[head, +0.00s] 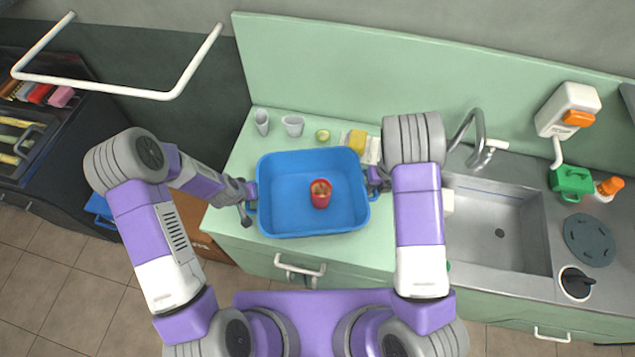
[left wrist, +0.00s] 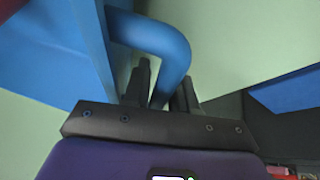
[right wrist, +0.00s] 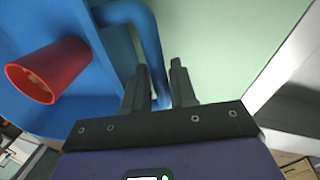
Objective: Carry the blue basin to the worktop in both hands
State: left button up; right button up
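The blue basin (head: 285,218) is over the green worktop (head: 240,235), level and left of the sink. I cannot tell whether its base touches the surface. A red cup (head: 320,193) stands inside it. My left gripper (head: 250,197) is at the basin's left handle; in the left wrist view the blue handle (left wrist: 165,50) runs between the fingers (left wrist: 163,88), which close on it. My right gripper (head: 374,182) is at the right side; in the right wrist view the handle (right wrist: 150,40) passes between its fingers (right wrist: 160,85), close against both. My right arm hides part of the worktop.
Two clear cups (head: 292,125), a lime-coloured item (head: 322,135) and a yellow sponge (head: 357,140) stand behind the basin. The metal sink (head: 500,225) and faucet (head: 478,130) are to the right. A dark rack (head: 60,165) stands at the far left.

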pick_arm(q)
jog(key=o, duration=0.3)
jog(key=shift+r, duration=0.1)
pick_arm(e)
jog(key=o, duration=0.3)
jog(key=shift+r, duration=0.1)
pick_arm(q)
jog(key=v, duration=1.2)
pick_arm(e)
jog(key=r, duration=0.4)
jog(key=d+r, duration=0.1)
jog(key=r, duration=0.3)
jog(key=d+r, duration=0.1)
jog(key=r, duration=0.3)
pick_arm(q)
jog(key=shift+r, duration=0.1)
jog(key=shift+p+v, duration=2.65)
jog(key=shift+v, duration=1)
pick_arm(e)
jog(key=shift+r, duration=2.55)
